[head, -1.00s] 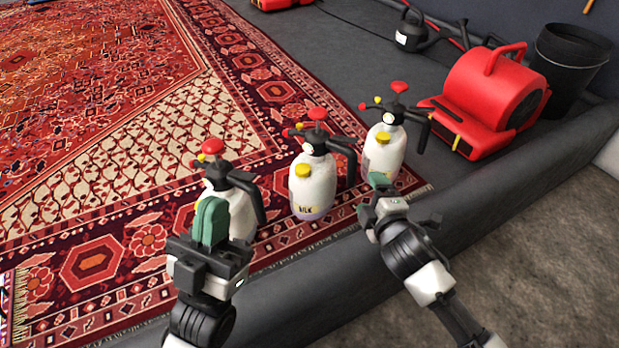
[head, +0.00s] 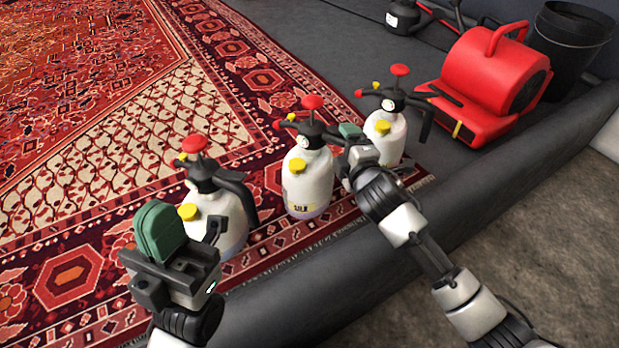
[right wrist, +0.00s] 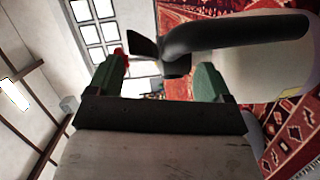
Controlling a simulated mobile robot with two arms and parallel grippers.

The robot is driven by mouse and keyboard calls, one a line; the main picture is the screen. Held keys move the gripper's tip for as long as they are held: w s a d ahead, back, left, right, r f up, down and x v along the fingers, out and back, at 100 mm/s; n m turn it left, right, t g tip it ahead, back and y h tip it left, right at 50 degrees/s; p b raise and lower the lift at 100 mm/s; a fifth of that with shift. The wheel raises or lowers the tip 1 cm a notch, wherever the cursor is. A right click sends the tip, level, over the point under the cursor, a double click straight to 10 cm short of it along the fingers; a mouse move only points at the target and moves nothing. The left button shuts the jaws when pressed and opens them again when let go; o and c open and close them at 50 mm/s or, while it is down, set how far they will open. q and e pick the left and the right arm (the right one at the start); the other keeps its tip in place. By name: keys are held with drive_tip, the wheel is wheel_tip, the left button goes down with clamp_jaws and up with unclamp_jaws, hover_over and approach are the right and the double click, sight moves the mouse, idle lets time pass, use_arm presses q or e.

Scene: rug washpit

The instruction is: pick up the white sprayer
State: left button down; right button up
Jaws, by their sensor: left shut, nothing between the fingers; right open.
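Three white sprayers with black pump tops, red knobs and yellow caps stand in a row on the rug's edge: a left one (head: 225,214), a middle one (head: 307,182) and a right one (head: 391,141). My right gripper (head: 354,140) is open, between the middle and right sprayers, close beside the middle one's black handle. In the right wrist view, the open green fingers (right wrist: 158,82) have a black sprayer handle (right wrist: 225,33) in front of and partly between them; contact cannot be told. My left gripper (head: 160,232) is shut and empty, in front of the left sprayer, partly covering it.
The patterned red rug (head: 110,140) lies on the dark pit floor (head: 335,50). A dark padded rim (head: 520,140) runs along the near right. A red blower (head: 490,85) and a black bucket (head: 570,45) stand at the back right. A dark canister (head: 400,18) is behind.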

sight(337, 138)
drive_tip(key=x, duration=0.1)
drive_tip(key=b+x, duration=0.1)
drive_tip(key=x, duration=0.1)
drive_tip(key=b+x, duration=0.1)
drive_tip(key=shift+w+f, duration=0.15)
drive_tip(key=shift+f, duration=0.2)
drive_tip(key=shift+c, duration=0.5)
